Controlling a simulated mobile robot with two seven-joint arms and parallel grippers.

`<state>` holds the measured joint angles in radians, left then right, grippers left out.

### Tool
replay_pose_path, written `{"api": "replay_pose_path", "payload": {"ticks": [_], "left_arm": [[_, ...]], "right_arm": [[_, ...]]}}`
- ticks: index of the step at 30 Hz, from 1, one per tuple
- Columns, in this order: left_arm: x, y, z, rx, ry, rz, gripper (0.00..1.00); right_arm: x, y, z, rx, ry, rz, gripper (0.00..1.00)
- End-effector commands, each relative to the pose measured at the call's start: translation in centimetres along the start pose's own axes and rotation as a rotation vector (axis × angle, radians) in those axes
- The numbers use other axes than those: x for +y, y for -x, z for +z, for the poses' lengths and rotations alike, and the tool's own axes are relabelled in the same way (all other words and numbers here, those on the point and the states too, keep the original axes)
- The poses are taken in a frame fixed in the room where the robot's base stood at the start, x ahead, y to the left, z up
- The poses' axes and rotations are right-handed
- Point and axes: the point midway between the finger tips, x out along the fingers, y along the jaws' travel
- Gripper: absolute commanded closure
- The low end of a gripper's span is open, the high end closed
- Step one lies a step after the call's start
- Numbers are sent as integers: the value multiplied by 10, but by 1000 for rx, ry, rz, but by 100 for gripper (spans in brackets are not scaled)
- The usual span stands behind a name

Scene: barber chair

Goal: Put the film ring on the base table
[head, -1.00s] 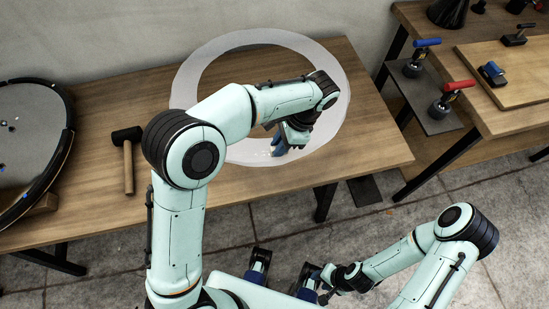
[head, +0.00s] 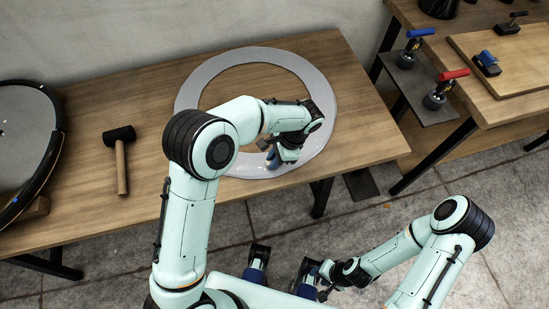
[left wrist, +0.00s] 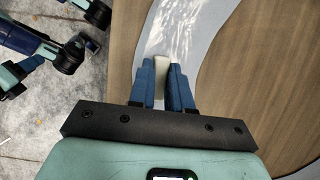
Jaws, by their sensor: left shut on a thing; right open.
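The film ring (head: 205,76) is a wide, flat, pale grey ring over the right half of the wooden base table (head: 345,75). It appears to lie flat on the tabletop or very close above it; any small gap cannot be told. My left gripper (head: 273,160) is at the ring's near edge. In the left wrist view, its blue fingers (left wrist: 164,80) are shut on a small cream tab (left wrist: 161,66) at the film ring (left wrist: 195,30). My left arm hides part of the ring. My right gripper (head: 326,272) is open and empty, low in front of the table.
A mallet (head: 121,160) lies left of the ring. A round dark-rimmed frame (head: 60,125) stands at the table's left end. A second table (head: 500,118) at right holds a board, with red-handled (head: 452,75) and blue-handled (head: 420,33) tools on a side shelf.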

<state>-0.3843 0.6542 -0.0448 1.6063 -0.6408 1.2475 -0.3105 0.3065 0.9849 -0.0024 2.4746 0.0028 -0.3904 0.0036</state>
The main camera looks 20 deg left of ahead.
Motion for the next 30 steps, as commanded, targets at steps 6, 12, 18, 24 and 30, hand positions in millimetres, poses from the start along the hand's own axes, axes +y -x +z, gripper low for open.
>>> {"api": "replay_pose_path", "payload": {"ticks": [6,12,18,24,30], "left_arm": [[0,-3,-1,0,0,0,62],[0,-2,-1,0,0,0,56],[0,3,0,2,0,-1,56],[0,37,0,5,-1,-4,56],[0,81,0,3,0,-3,56]], "right_arm": [[0,-1,0,2,0,0,57],[0,-1,0,2,0,0,57],[0,1,0,0,0,0,57],[-1,4,2,-5,0,1,57],[-3,10,3,-7,0,1,57]]}}
